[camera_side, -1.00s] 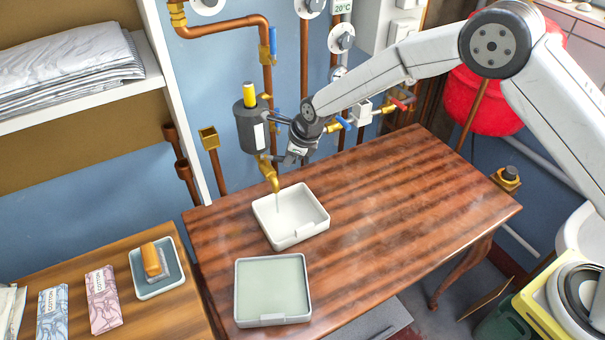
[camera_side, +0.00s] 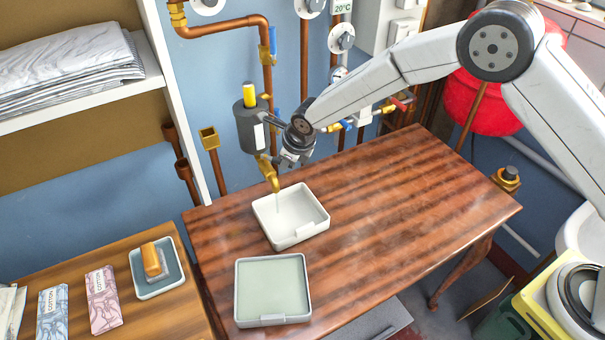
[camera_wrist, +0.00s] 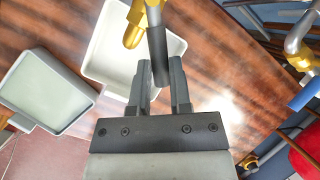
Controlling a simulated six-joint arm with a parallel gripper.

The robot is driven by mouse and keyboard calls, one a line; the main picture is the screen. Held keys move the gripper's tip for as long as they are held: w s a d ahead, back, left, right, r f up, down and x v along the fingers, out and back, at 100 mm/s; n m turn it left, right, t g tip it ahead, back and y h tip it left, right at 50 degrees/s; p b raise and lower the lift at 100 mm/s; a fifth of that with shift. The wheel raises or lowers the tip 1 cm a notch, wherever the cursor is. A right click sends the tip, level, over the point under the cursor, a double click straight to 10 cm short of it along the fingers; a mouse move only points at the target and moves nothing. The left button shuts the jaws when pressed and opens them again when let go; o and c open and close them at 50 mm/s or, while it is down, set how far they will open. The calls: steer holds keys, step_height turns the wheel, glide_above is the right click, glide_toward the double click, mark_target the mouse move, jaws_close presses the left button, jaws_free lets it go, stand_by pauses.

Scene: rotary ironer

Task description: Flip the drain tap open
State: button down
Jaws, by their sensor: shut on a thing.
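The brass drain tap (camera_side: 268,172) sits under a dark grey cylinder (camera_side: 250,125) on the blue wall. A thin pale line, like a trickle, runs from its spout down to the white tray (camera_side: 311,231). My gripper (camera_side: 287,160) is just right of the tap. In the wrist view, my gripper (camera_wrist: 160,85) has its two fingers either side of the tap lever's dark grip (camera_wrist: 168,58) and is shut on it. The yellow spout (camera_wrist: 134,30) shows beside the lever, with the white tray below. In the side view the lever is mostly hidden by my gripper.
A second tray with a pale green inside (camera_side: 272,288) lies nearer on the wooden table (camera_side: 410,215). Copper pipes and small valves with blue and red levers line the wall behind. The table's right half is clear.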

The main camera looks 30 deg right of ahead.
steer(key=c, duration=0.5)
jaws_free()
steer(key=shift+c, duration=0.2)
steer(key=shift+r, duration=0.15)
steer(key=v, duration=0.7)
steer(key=shift+s+r, duration=0.2)
steer(key=shift+r, duration=0.05)
